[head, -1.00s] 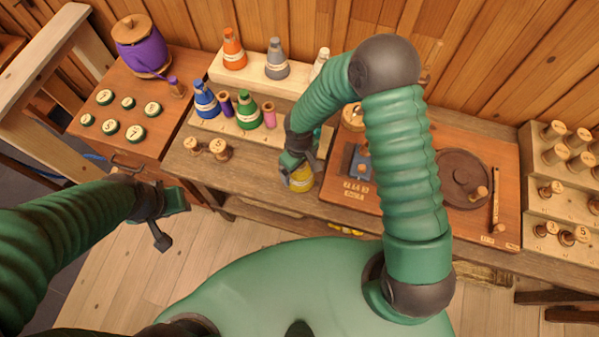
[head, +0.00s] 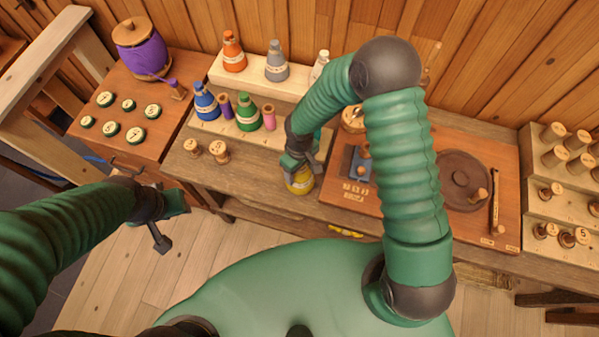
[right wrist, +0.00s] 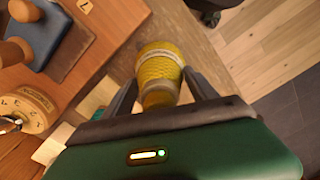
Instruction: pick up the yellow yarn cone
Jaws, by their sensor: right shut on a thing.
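The yellow yarn cone (head: 300,182) stands near the front edge of the workbench in the head view, its upper part covered by my right gripper (head: 301,164). In the right wrist view the yellow cone (right wrist: 160,72) with its pale band sits between the two dark fingers, and my right gripper (right wrist: 165,95) is shut on it. I cannot tell whether its base touches the bench. My left gripper (head: 172,222) is at the left, in front of the bench and away from the cone, with its fingers apart and nothing between them.
Blue (head: 205,102), green (head: 247,112), orange (head: 234,52) and grey (head: 276,62) cones stand on a stepped rack behind. Two wooden spools (head: 217,152) are left of the yellow cone. A board with a dark round dish (head: 462,178) lies to the right.

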